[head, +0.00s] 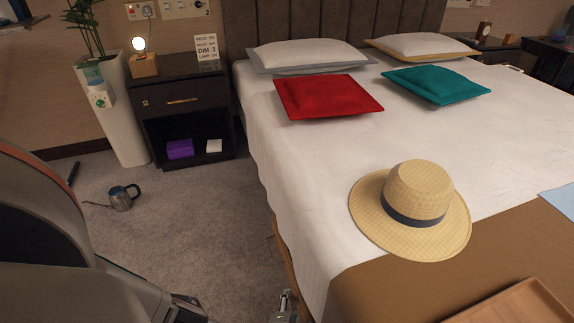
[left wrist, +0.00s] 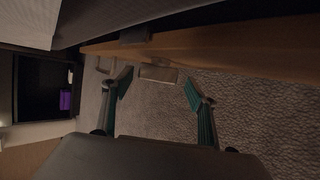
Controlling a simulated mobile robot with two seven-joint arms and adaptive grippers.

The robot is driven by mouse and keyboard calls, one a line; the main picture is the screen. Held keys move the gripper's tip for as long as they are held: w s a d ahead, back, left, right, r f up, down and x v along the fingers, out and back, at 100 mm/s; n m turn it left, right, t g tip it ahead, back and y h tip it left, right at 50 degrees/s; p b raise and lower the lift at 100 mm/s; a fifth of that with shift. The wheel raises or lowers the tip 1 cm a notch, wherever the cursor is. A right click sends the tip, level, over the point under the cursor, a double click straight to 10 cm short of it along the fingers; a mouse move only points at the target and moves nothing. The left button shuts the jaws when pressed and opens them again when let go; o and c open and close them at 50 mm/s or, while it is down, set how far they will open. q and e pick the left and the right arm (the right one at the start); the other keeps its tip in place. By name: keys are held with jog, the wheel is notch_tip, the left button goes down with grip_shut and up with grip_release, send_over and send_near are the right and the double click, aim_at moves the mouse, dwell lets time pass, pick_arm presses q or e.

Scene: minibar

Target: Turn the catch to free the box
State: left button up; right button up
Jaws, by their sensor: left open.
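My left gripper (left wrist: 158,84) is open in the left wrist view, its two teal-padded fingers spread apart. A small pale grey block (left wrist: 158,73) shows between and just beyond the fingertips, at the lower edge of the wooden bed rail (left wrist: 230,48). Nothing is gripped. A dark block (left wrist: 135,35) sits at the rail's upper edge. I cannot tell which piece is the catch or the box. In the head view my left arm enters at lower left, and a small metallic piece (head: 285,306) shows at the bottom edge beside the bed; it is mostly cut off. My right gripper is out of view.
The bed (head: 310,190) fills the right side, with a straw hat (head: 418,195) and cushions on it. A dark nightstand (head: 185,103) holds a purple box (head: 180,149). A kettle (head: 122,198) stands on the carpet. Open carpet (head: 225,220) lies left of the bed.

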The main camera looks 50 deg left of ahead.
pick_arm(q)
jog(key=shift+s+d+r, duration=0.15)
jog(key=shift+s+r, duration=0.15)
jog(key=shift+r, duration=0.2)
jog(key=shift+v, duration=2.4)
